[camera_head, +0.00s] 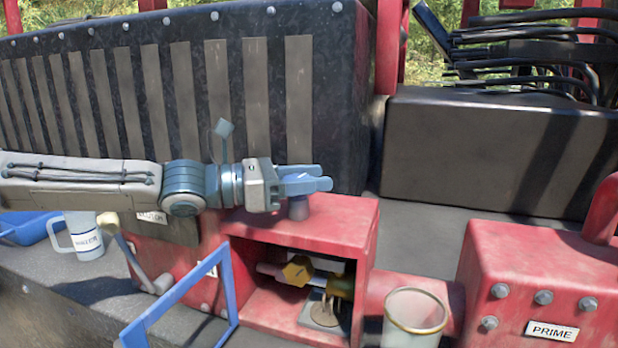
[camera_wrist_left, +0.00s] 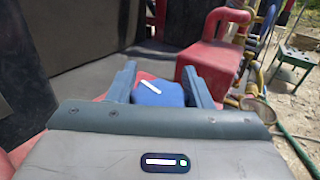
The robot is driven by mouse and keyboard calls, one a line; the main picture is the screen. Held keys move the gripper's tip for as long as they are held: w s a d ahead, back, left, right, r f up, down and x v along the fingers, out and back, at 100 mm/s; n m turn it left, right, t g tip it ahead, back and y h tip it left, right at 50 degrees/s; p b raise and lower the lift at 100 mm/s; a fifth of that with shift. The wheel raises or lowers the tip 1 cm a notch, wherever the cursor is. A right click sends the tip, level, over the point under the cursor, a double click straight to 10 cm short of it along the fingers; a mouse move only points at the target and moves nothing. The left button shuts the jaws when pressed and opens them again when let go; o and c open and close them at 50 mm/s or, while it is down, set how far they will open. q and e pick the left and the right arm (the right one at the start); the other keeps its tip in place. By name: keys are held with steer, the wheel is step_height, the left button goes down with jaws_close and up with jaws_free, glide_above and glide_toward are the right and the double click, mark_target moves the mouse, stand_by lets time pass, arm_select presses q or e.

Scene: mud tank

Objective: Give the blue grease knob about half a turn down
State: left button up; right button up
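The blue grease knob (camera_wrist_left: 162,96) with a slanted white mark on top sits between the two fingers of my left gripper (camera_wrist_left: 158,84) in the left wrist view. The fingers lie close against both its sides, with no clear gap. In the head view my left gripper (camera_head: 307,182) reaches in from the left, level over the red box. The lower part of the knob (camera_head: 298,209) shows beneath the fingers; its top is hidden by them. My right gripper is not in view.
The red box (camera_head: 320,230) has an open front with yellow fittings inside. A blue frame (camera_head: 228,290) stands before it. A clear cup (camera_head: 414,318) is at its right, with a red PRIME box (camera_head: 530,265) beyond. A white mug (camera_head: 85,238) stands at left.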

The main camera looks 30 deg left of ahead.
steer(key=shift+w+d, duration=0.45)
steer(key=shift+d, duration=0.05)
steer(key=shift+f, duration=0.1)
